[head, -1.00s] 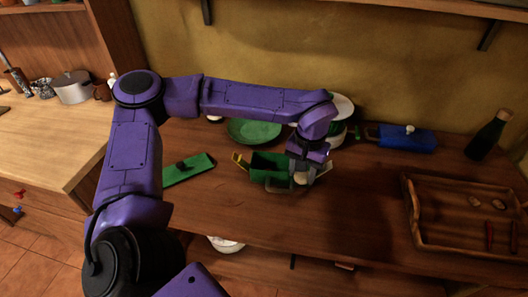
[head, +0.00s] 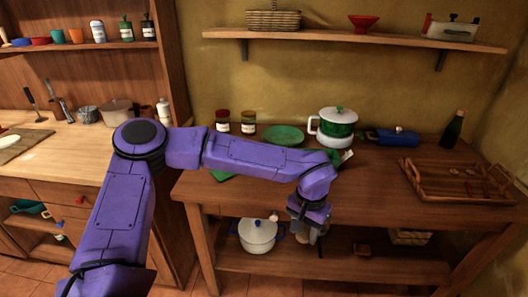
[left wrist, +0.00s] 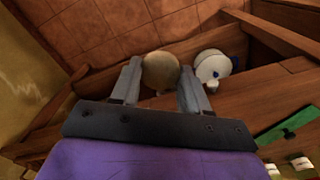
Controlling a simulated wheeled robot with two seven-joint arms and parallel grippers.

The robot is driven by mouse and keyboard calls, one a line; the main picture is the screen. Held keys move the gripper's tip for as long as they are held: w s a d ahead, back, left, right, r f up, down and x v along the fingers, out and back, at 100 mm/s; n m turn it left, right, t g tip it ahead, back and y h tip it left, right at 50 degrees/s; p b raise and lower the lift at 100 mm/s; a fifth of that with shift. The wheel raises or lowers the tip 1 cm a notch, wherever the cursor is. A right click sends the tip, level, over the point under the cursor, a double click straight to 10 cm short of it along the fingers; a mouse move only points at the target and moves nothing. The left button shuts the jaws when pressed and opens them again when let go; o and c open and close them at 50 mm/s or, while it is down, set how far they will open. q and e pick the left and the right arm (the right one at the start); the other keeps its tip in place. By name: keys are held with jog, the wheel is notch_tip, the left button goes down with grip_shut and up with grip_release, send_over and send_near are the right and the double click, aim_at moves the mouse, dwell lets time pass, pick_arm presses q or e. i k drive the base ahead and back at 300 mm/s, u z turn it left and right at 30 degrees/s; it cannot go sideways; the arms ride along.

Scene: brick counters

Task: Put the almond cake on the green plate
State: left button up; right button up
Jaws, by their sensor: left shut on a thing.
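The almond cake looks like a round tan piece in the left wrist view (left wrist: 160,70). My left gripper (head: 308,230) is shut on it, one finger on each side. In the head view the gripper hangs in front of the table's front edge, and the cake cannot be made out clearly there. The green plate (head: 284,135) lies at the back of the table, behind my left forearm and left of the white-and-green pot. Its top looks empty. My right gripper is not in view.
A white-and-green pot (head: 335,127), two jars (head: 235,122), a blue case (head: 393,137), a dark bottle (head: 452,130) and a wooden tray (head: 455,192) stand on the table. A white pot (head: 258,236) sits on the lower shelf. A wall shelf (head: 350,39) runs above.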

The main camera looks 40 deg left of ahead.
aim_at(288, 140)
jog(key=u, duration=1.2)
jog(key=i, duration=1)
jog(key=z, duration=0.45)
jog(key=i, duration=0.7)
jog(key=z, duration=0.75)
